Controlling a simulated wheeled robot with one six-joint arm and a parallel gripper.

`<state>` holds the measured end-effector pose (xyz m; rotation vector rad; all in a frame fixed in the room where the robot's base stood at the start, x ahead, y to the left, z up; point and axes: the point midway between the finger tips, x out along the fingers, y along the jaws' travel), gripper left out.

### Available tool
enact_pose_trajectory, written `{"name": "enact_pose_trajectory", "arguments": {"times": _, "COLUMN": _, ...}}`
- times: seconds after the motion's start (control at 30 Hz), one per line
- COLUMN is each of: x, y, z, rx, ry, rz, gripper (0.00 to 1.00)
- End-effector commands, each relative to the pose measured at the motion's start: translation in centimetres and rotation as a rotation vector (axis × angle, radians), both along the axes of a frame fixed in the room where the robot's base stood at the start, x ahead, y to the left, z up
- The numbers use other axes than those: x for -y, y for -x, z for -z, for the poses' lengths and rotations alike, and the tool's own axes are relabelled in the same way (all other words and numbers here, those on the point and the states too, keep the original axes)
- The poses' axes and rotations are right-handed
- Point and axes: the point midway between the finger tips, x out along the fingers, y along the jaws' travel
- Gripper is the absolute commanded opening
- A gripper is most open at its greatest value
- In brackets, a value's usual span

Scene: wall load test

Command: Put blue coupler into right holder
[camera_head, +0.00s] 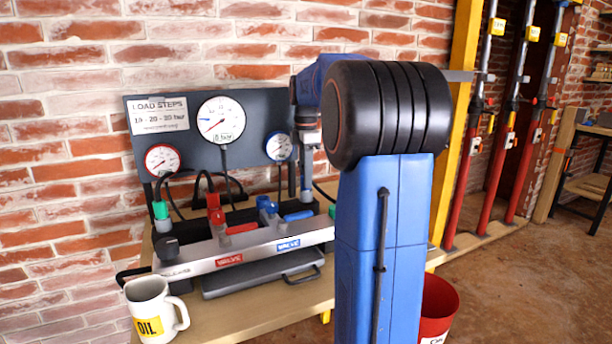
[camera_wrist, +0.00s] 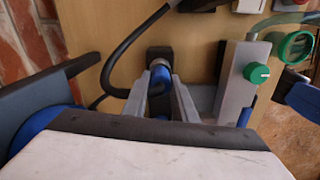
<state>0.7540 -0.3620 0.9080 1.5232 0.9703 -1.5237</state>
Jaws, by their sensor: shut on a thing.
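My gripper (camera_wrist: 160,92) is shut on the blue coupler (camera_wrist: 160,73), which sits between its two grey fingers in the wrist view. A dark round piece (camera_wrist: 159,53) shows just beyond the coupler; I cannot tell whether it is the right holder or part of the coupler. In the head view my gripper (camera_head: 306,190) points down near the right end of the valve bench, partly hidden by my arm. A green coupler (camera_head: 160,210) shows at the left end of the bench.
The grey valve block (camera_head: 245,248) carries red and blue valve handles. A gauge panel (camera_head: 250,105) stands behind it. A black hose (camera_wrist: 120,62) loops beside my fingers, and a green knob (camera_wrist: 257,73) is to their right. A white oil jug (camera_head: 152,308) stands front left.

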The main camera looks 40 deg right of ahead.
Motion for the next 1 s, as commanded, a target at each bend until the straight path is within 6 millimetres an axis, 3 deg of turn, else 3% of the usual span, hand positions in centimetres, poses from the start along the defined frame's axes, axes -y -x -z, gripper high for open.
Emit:
{"name": "enact_pose_trajectory", "arguments": {"times": 0.6, "x": 0.00, "y": -0.01, "z": 0.20, "rx": 0.001, "ry": 0.000, "rz": 0.000, "gripper": 0.02}}
{"name": "enact_pose_trajectory", "arguments": {"times": 0.63, "x": 0.00, "y": -0.01, "z": 0.20, "rx": 0.001, "ry": 0.000, "rz": 0.000, "gripper": 0.32}}
{"name": "enact_pose_trajectory", "arguments": {"times": 0.7, "x": 0.00, "y": -0.01, "z": 0.20, "rx": 0.001, "ry": 0.000, "rz": 0.000, "gripper": 0.47}}
{"name": "enact_pose_trajectory", "arguments": {"times": 0.9, "x": 0.00, "y": -0.01, "z": 0.21, "rx": 0.000, "ry": 0.000, "rz": 0.000, "gripper": 0.47}}
{"name": "enact_pose_trajectory", "arguments": {"times": 1.0, "x": 0.00, "y": -0.01, "z": 0.22, "rx": 0.000, "ry": 0.000, "rz": 0.000, "gripper": 0.66}}
